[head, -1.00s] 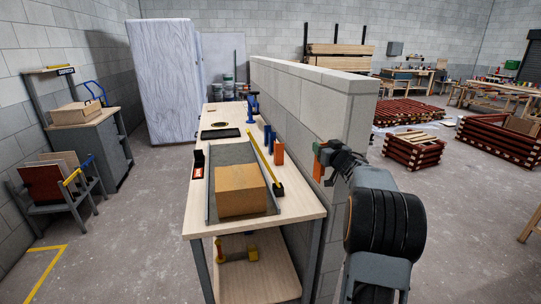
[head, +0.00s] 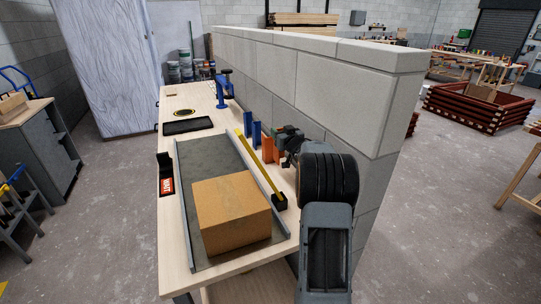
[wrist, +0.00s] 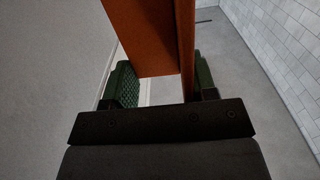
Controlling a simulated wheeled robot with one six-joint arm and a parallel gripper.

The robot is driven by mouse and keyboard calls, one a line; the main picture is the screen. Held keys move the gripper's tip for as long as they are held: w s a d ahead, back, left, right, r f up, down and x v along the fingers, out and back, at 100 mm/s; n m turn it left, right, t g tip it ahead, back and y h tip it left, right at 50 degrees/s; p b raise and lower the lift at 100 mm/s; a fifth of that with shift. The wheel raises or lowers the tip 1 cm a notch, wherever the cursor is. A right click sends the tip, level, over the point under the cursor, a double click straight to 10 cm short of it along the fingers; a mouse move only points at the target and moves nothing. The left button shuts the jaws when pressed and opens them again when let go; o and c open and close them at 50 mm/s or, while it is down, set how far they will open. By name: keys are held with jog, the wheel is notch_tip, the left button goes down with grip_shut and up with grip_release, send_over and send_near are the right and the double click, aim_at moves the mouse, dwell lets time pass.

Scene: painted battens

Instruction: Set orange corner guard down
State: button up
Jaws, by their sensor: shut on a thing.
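My gripper (head: 281,134) is at the right edge of the workbench (head: 172,235), close to the block wall. It is shut on an orange corner guard (head: 281,158), which hangs roughly upright below the fingers. In the wrist view the guard (wrist: 150,38) shows as an orange-brown angled piece between the green padded fingers (wrist: 158,85). Another orange corner guard (head: 267,149) stands on the bench just left of the held one. I cannot tell whether the held guard touches the bench.
Blue corner guards (head: 257,134) stand in the same row. A cardboard box (head: 232,215) sits on a grey channel tray (head: 198,160). The block wall (head: 300,80) borders the bench's right side.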

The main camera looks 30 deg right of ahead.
notch_tip(320, 180, down, 8)
dwell(0.5)
jog(key=shift+s+d, duration=0.1)
jog(key=shift+f, duration=0.1)
jog(key=o, duration=1.2)
jog(key=shift+c, duration=0.2)
jog(key=s+a+b, duration=0.1)
jog(key=s, duration=1.1)
jog(key=shift+a, duration=0.4)
